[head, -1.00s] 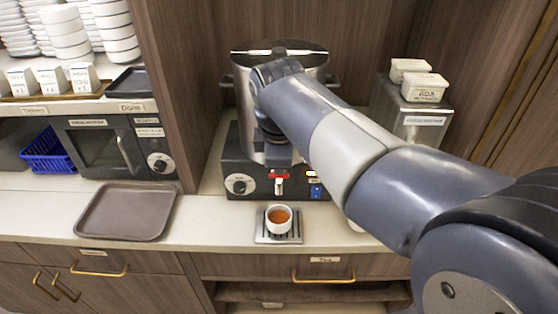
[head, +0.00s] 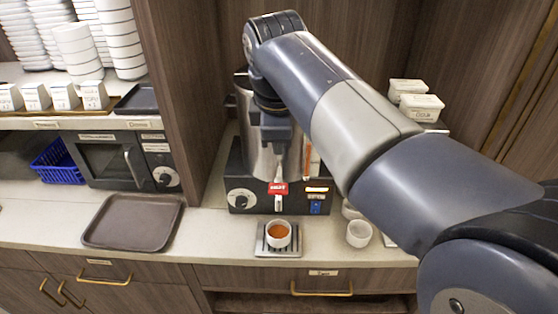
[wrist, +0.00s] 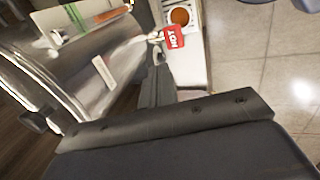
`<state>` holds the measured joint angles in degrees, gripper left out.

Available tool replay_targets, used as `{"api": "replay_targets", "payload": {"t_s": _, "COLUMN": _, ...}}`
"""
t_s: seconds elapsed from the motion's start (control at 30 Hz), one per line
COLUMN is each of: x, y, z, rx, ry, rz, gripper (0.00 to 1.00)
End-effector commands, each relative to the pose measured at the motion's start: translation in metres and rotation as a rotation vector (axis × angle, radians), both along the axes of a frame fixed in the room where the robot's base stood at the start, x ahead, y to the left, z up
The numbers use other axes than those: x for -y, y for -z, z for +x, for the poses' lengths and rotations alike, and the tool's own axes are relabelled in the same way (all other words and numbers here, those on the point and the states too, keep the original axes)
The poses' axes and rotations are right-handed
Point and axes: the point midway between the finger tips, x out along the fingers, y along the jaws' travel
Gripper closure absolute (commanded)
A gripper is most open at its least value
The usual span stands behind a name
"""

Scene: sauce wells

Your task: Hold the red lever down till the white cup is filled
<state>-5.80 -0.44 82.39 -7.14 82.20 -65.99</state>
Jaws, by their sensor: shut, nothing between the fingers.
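The white cup (head: 278,235) stands upright on the drip tray under the spout and holds orange-brown liquid; white inner wall shows above it. The cup also shows in the wrist view (wrist: 181,16). The red lever (head: 278,188), marked HOT, is on the front of the steel urn (head: 243,130); it also shows in the wrist view (wrist: 174,37). My gripper (head: 278,148) is shut and empty, in front of the urn and above the lever, seemingly apart from it. I cannot make out a stream from the spout.
The drip tray (head: 262,252) sits near the counter's front edge. Small white cups (head: 359,233) stand to its right, partly behind my arm. A brown tray (head: 132,222) lies to the left. Labelled white boxes (head: 421,107) are at the right. A microwave (head: 110,160) is at the left.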

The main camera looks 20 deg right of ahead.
Motion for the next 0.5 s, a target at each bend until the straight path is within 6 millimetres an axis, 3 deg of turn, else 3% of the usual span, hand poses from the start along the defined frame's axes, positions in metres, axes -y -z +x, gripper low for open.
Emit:
{"api": "replay_targets", "payload": {"t_s": 0.2, "x": -0.001, "y": -0.025, "z": -0.001, "rx": 0.001, "ry": 0.000, "rz": 0.001, "gripper": 1.00}}
{"api": "replay_targets", "payload": {"t_s": 0.5, "x": 0.000, "y": -0.031, "z": -0.002, "rx": -0.001, "ry": -0.001, "rz": 0.000, "gripper": 1.00}}
